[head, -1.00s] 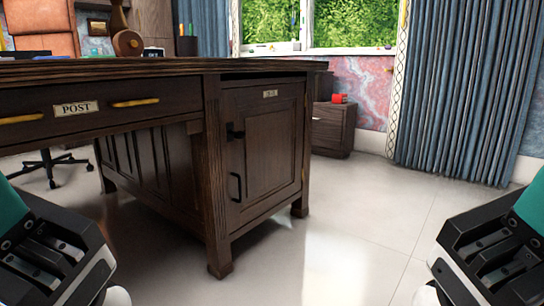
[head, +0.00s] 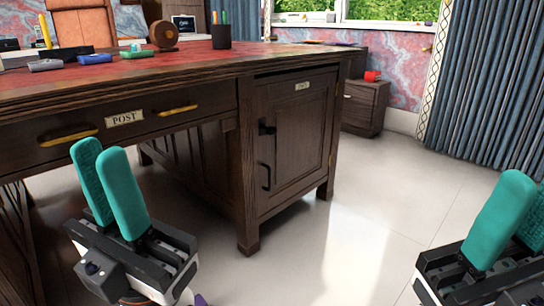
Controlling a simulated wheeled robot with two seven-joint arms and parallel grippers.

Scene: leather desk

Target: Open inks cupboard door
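The cupboard door (head: 301,145) is a dark wood panel in the right end of the desk and looks closed. A small label plate (head: 302,86), too small to read, sits at its top. A black latch (head: 267,129) and a black vertical handle (head: 265,176) are on its left side. My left gripper (head: 99,150) has teal fingers pointing up, apart and empty. It is in front of the desk, left of the door and not touching it. My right gripper (head: 523,190) is at the lower right, its teal fingers apart and empty, partly cut off by the picture edge.
The desk (head: 180,78) has a POST drawer (head: 125,118) with yellow handles on the left. Pens, a pen cup (head: 221,37) and other items stand on top. A low cabinet (head: 366,105) with a red mug stands behind. The floor (head: 370,215) right of the door is clear.

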